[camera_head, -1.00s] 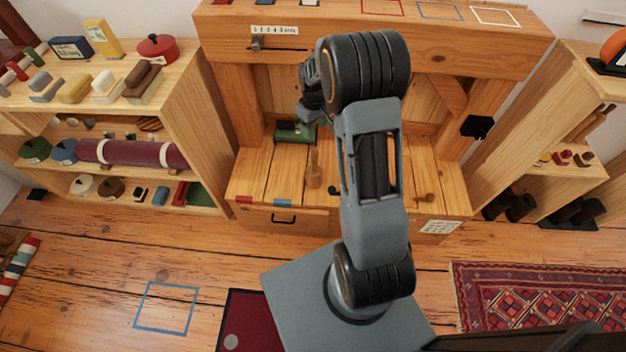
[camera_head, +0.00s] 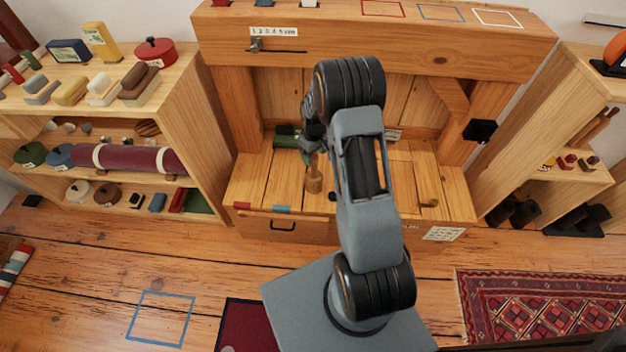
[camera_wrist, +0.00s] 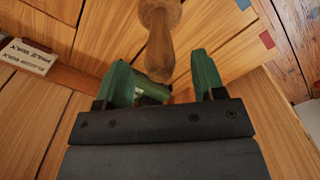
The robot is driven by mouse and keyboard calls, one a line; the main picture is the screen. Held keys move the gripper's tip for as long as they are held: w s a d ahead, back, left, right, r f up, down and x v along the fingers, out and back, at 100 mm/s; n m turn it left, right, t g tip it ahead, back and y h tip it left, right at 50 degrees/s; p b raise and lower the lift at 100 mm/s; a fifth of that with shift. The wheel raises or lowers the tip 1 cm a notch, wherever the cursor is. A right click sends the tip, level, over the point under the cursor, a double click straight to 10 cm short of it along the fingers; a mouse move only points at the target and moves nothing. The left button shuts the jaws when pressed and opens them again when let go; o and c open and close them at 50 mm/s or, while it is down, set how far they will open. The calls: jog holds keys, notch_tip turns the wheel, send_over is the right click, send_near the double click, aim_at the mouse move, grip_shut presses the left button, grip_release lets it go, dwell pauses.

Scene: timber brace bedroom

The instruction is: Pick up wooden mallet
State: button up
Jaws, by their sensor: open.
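My gripper (camera_head: 309,146) is just above and beside the mallet's handle in the head view. In the wrist view my gripper (camera_wrist: 163,82) has its two green fingers apart with nothing held. Whether the fingers flank the handle or stop short of it is hard to tell.
A green object (camera_head: 286,136) lies at the back of the bench (camera_head: 250,185), close behind the mallet. A thick timber beam (camera_head: 400,48) spans above the bench. Shelves (camera_head: 190,110) stand left, another shelf unit (camera_head: 545,130) right. A patterned rug (camera_head: 540,305) lies at the lower right.

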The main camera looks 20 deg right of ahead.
aim_at(314, 173)
notch_tip(314, 173, down, 3)
jog(key=shift+w+f+b, duration=0.1)
jog(key=shift+b, duration=0.2)
jog(key=shift+c, duration=0.4)
jog(key=c, duration=0.9)
